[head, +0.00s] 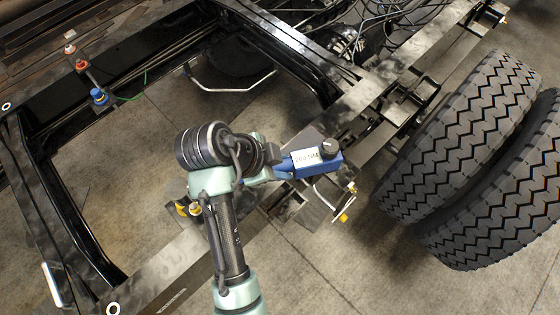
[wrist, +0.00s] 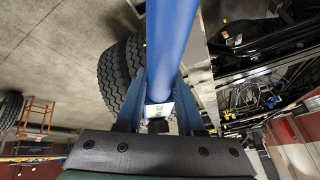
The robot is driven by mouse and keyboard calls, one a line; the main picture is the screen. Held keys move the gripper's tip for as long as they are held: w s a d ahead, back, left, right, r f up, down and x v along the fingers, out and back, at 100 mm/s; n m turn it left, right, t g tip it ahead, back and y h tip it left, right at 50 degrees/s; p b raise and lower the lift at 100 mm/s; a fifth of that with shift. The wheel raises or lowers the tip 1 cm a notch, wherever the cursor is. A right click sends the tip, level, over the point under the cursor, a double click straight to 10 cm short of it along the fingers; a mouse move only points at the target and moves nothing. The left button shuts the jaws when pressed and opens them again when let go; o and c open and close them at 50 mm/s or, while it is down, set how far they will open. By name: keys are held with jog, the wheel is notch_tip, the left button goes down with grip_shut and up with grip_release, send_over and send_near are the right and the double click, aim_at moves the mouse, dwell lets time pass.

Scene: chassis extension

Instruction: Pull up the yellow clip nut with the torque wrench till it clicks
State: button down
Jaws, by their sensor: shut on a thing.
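My gripper (head: 275,167) is shut on the blue torque wrench (head: 328,166), which carries a white label reading 200 NM and a black knob. In the wrist view the wrench's blue shaft (wrist: 170,45) runs between the two fingers of my gripper (wrist: 160,105). A small yellow piece (head: 343,217) sits at the end of a bracket just below the wrench, apart from it. Another yellow piece (head: 182,208) shows left of my arm, partly hidden by it. I cannot tell which one is the yellow clip nut. The wrench's far end is not clear.
Large tyres (head: 465,135) stand close on the right. Black chassis rails (head: 65,200) surround the open floor (head: 130,170) on the left. Blue (head: 99,97) and red (head: 82,65) capped fittings sit on the far rail. An orange ladder (wrist: 38,117) stands at the left in the wrist view.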

notch_tip(320, 180, down, 8)
jog(key=b, duration=0.5)
jog(key=shift+f, duration=0.4)
dwell(0.4)
jog(key=s+d+m+g+h+p, duration=0.1)
jog(key=s+m, duration=0.4)
jog(key=s, duration=0.5)
jog(key=shift+m+g+p, duration=0.35)
jog(key=shift+m+g, duration=0.05)
jog(key=shift+g, duration=0.5)
jog(key=shift+s, duration=0.15)
